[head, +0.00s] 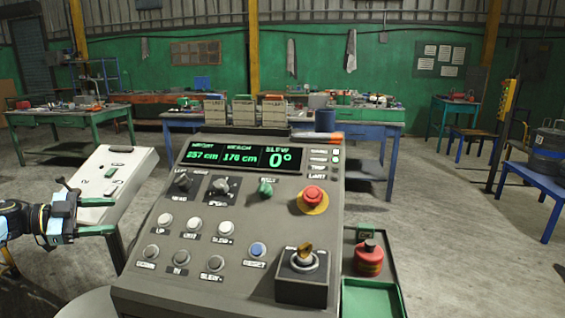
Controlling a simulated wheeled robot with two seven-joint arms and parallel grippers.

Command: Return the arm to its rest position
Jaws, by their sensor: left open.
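The grey control console (150,285) stands in front of me. Its display (235,156) reads 257 cm, 176 cm and slew 0°. My left gripper (108,216) is open and empty, left of the console, in front of a white panel. My right gripper is not in view. No boom shows.
The tilted white panel (125,165) with small switches stands left of the console. A green tray (370,298) and a red knob-topped object (369,258) are at the right. Workbenches, a blue bench (545,182) and a yellow post stand farther back. Floor at right is open.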

